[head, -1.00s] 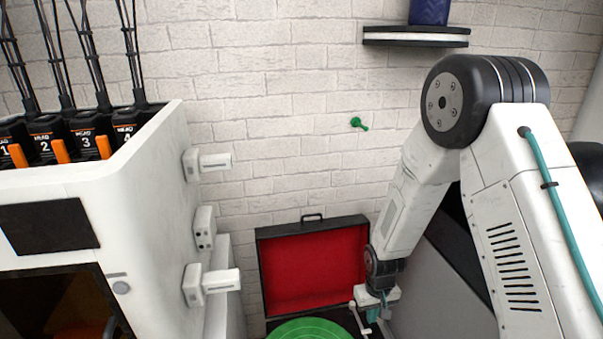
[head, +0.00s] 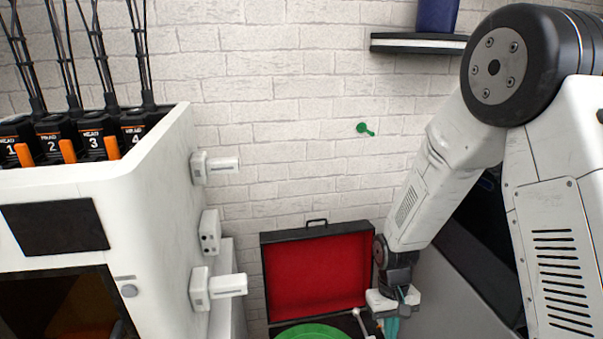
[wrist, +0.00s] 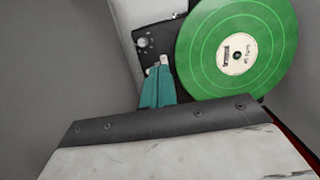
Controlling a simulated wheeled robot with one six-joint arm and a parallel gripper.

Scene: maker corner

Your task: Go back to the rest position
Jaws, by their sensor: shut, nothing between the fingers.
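My gripper (head: 392,328) hangs pointing down in the head view, at the right front of an open record player case. In the wrist view its teal fingers (wrist: 157,88) are together with nothing between them. They show beside the green record (wrist: 238,48), over the dark deck next to the pale tonearm part. I cannot tell the height between fingertips and deck. The green record (head: 312,332) lies in the record player (head: 318,272), whose red-lined lid stands open.
A white machine (head: 150,215) with numbered heads and white side brackets stands at the left. A grey surface (head: 450,290) lies right of my gripper.

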